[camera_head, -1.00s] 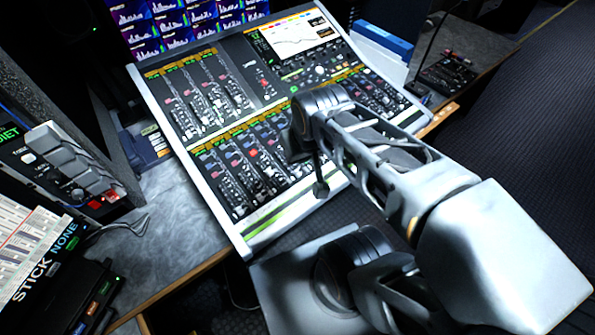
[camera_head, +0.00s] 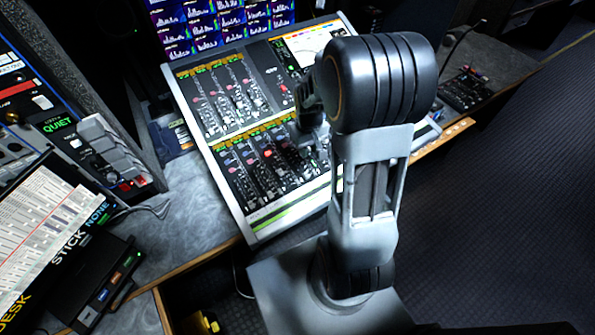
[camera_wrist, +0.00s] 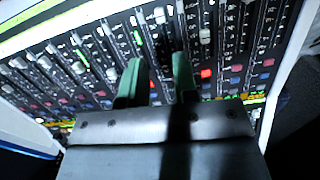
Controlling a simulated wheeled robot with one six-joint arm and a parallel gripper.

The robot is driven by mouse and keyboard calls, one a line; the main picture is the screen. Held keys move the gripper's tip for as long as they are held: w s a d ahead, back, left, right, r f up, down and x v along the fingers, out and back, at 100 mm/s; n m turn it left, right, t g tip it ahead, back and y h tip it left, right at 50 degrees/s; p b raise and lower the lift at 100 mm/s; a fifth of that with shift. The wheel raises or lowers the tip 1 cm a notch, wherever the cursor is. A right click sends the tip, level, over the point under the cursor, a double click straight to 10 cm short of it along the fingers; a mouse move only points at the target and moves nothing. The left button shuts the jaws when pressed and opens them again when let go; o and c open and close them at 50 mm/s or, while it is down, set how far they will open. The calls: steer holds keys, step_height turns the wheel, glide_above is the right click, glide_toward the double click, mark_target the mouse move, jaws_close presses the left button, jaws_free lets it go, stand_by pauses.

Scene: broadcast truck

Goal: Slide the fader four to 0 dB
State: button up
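The mixing console (camera_head: 262,235) stands on the desk, with an upper and a lower bank of channel strips. In the wrist view, the fader panel (camera_wrist: 215,62) has several light fader caps in slots, including one cap (camera_wrist: 205,36) right of my fingers and another (camera_wrist: 160,15) beyond them. I cannot tell which is fader four or read its scale. My gripper (camera_wrist: 158,68) has two green fingers apart over the panel, with nothing visible between them. I cannot tell whether the fingertips touch the panel. In the head view my arm hides part of the console's right side.
Screens (camera_head: 215,22) stand behind the console. A grey button box (camera_head: 100,150) and a black box (camera_head: 98,285) are at the left. A small black panel (camera_head: 465,92) lies on the desk at the right. Bare desk (camera_head: 190,220) shows left of the console.

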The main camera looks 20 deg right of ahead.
mark_target(305, 172)
steer(key=shift+n, duration=0.5)
steer(key=f, duration=0.9)
steer(key=w+f+p, duration=0.1)
steer(key=f, duration=0.3)
steer(key=shift+a+f, duration=0.1)
steer(key=shift+f, duration=0.05)
jaws_close()
